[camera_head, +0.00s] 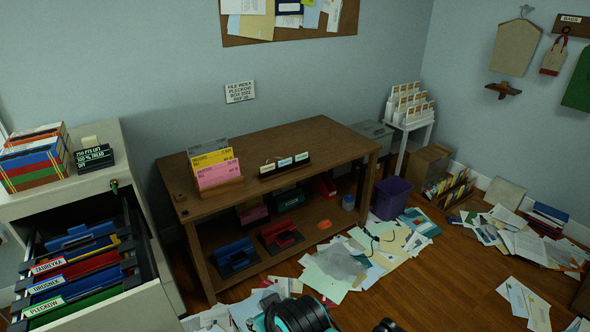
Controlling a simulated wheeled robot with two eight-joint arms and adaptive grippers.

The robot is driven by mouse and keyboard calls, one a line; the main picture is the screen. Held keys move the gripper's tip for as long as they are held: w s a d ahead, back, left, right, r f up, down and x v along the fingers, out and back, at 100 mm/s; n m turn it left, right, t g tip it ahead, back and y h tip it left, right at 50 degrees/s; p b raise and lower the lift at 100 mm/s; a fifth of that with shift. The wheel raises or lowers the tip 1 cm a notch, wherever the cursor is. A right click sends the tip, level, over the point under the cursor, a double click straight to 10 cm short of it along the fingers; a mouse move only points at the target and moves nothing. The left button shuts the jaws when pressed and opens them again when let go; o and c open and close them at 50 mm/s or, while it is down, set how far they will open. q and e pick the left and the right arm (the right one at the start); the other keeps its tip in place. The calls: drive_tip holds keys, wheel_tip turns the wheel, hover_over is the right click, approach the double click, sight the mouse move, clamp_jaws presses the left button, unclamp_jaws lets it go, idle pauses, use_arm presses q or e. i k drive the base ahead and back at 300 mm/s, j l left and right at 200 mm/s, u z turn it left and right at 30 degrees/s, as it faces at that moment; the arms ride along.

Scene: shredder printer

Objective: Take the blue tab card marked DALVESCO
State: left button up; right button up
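No card with a readable DALVESCO mark shows. A dark holder (285,172) on the wooden desk (310,140) carries a few small white tab cards (285,162); their print is too small to read. Left of it on the desk stands a rack of grey, yellow and pink cards (217,170). An open drawer at the left holds hanging folders, with labels reading about ZABREYKA (49,265), LINOSNEK (47,283) and PLECKOW (46,305); some of these folders are blue. Neither of my grippers can be made out; only dark rounded parts, seemingly mine, show at the bottom edge.
Loose papers (365,255) cover the floor before the desk and at the right. A purple bin (391,198) stands by the desk's right end. The open drawer's cabinet (150,250) juts out at the left. Some brown floor (455,265) is bare between the papers.

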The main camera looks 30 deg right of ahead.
sight(285, 161)
drive_tip(key=l+z, duration=0.1)
drive_tip(key=z, duration=1.65)
drive_tip(key=i+z, duration=0.1)
drive_tip(key=i, duration=0.45)
drive_tip(key=i+j+z, duration=0.1)
drive_tip(key=i, duration=0.5)
drive_tip(key=i+j, duration=0.25)
drive_tip(key=i, duration=0.3)
drive_tip(key=i+j+z, duration=0.15)
drive_tip(key=i, duration=0.4)
drive_tip(key=i+u, duration=0.15)
drive_tip(key=u, duration=0.3)
drive_tip(key=i+l+u, duration=0.1)
drive_tip(key=u, duration=0.35)
drive_tip(key=i+l+u, duration=0.15)
drive_tip(key=u, duration=0.25)
drive_tip(key=i+l+u, duration=0.2)
drive_tip(key=u, duration=0.55)
